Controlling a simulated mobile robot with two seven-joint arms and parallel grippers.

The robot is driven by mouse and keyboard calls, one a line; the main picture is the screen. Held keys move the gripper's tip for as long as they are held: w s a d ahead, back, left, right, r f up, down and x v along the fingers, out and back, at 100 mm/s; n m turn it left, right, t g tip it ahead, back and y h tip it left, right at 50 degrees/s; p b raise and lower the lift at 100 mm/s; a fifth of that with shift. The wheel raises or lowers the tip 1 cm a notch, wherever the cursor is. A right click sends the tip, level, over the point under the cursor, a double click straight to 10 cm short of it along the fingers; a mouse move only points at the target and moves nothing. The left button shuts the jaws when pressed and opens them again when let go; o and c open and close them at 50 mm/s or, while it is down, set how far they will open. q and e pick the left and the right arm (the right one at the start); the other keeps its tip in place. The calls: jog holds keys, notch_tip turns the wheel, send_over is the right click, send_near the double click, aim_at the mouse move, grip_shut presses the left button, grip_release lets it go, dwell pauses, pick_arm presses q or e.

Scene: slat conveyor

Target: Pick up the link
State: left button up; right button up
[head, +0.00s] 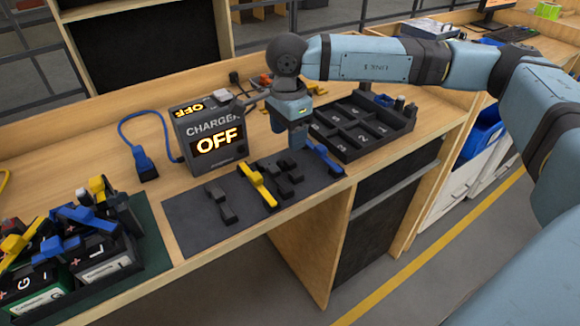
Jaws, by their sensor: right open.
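Several link-like pieces lie on a dark mat (190,220) on the wooden bench: a dark grey piece (221,203), a yellow piece (258,185), black pieces (285,177) and a blue piece (325,160). I cannot tell which one the task calls the link. My right gripper (297,142) points down over the back edge of the mat, close to the black and blue pieces. It is open; its fingertips are small and partly hidden in the view, and I see nothing held. My left gripper is not in view.
A charger box (209,133) reading OFF stands behind the mat, with a blue plug (146,168) on a cable to its left. A black numbered tray (362,125) is to the right. Batteries with clamps (75,250) crowd the left. The bench front edge is close to the mat.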

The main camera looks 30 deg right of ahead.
aim_at(290, 161)
notch_tip(290, 161, down, 7)
jog(key=shift+s+d+f, duration=0.1)
jog(key=shift+s+f, duration=0.05)
jog(key=shift+f, duration=0.05)
dwell(0.3)
jog(key=shift+c, duration=0.4)
jog(key=c, duration=0.9)
